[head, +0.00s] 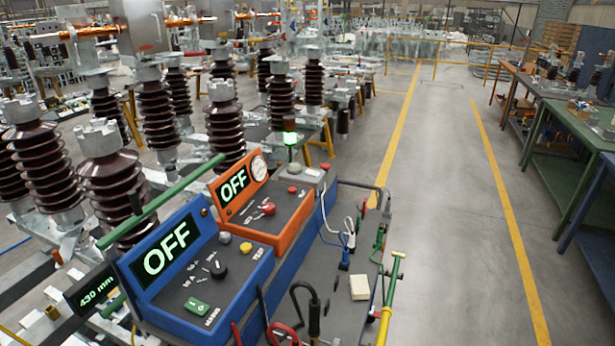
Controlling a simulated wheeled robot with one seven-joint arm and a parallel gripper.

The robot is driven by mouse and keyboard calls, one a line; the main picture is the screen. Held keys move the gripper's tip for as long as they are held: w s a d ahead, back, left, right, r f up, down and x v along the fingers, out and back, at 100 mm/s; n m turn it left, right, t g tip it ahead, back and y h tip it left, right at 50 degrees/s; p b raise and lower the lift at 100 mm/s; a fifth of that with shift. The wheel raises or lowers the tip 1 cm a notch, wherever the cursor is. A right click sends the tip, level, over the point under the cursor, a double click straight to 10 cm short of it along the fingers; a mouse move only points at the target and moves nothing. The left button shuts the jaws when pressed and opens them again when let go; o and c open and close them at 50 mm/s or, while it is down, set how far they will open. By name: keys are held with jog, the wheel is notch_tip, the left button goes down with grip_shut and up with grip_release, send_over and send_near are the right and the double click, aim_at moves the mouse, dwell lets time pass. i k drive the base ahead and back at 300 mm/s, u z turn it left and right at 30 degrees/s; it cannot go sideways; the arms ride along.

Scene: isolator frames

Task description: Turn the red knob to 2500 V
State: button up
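The red knob (268,208) sits on the dark sloping panel of the orange tester (283,230). The markings around it are too small to read, so I cannot tell its setting. The orange tester's display (233,185) reads OFF in green on black. A round white dial gauge (259,168) is beside that display. A smaller red button (292,189) is on the same panel, up and right of the knob. My gripper is not in view, and nothing touches the red knob.
A blue tester (207,301) with a black knob (218,268) and an OFF display (172,247) stands in front. Cables, clips and a yellow-green rod (390,295) lie on the cart's right side. Brown insulators (105,185) crowd the left. The aisle (450,200) at right is free.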

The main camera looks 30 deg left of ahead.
aim_at(268, 209)
jog(key=i, duration=2.55)
jog(key=u, duration=3.45)
jog(key=i, duration=0.5)
jog(key=z, duration=0.05)
